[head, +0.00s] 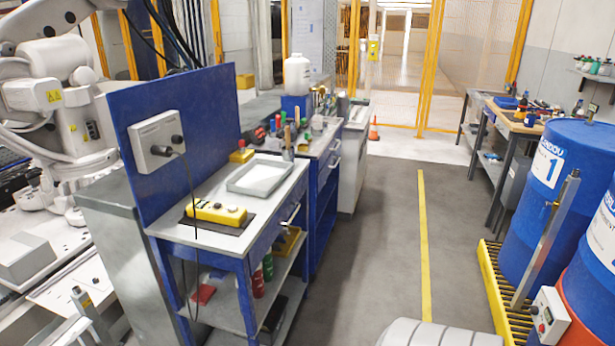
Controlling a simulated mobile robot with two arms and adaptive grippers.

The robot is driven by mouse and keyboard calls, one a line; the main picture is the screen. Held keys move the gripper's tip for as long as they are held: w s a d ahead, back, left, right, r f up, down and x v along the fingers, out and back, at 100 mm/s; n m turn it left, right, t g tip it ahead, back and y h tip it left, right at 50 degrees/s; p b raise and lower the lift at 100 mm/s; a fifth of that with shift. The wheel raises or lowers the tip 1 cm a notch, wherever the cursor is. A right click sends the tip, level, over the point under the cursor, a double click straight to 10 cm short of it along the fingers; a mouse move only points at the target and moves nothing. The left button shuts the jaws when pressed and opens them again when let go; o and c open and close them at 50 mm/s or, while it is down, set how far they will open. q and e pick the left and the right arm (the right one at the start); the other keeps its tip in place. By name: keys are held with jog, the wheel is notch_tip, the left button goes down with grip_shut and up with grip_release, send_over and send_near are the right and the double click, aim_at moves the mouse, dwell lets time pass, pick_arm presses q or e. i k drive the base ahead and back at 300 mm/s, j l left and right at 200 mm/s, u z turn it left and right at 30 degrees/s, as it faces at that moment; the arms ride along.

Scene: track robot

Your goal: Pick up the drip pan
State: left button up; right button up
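The drip pan (261,175) appears to be the shallow, light grey rectangular tray on top of the blue workbench (180,232). It lies flat near the back right of the bench top and looks empty. A yellow control box (216,212) on a dark mat sits in front of it, apart from it. Neither my left nor my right gripper is clearly in view, and nothing is seen touching the pan.
A blue upright panel (185,110) with a grey box and hanging cable borders the bench's left side. A second blue cart (322,165) with tools stands behind. Blue drums (553,190) on a yellow pallet (497,300) stand right. The grey aisle floor (385,230) between is open.

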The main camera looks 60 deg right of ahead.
aim_at(259, 178)
jog(key=z, duration=1.55)
jog(key=i+j, duration=0.05)
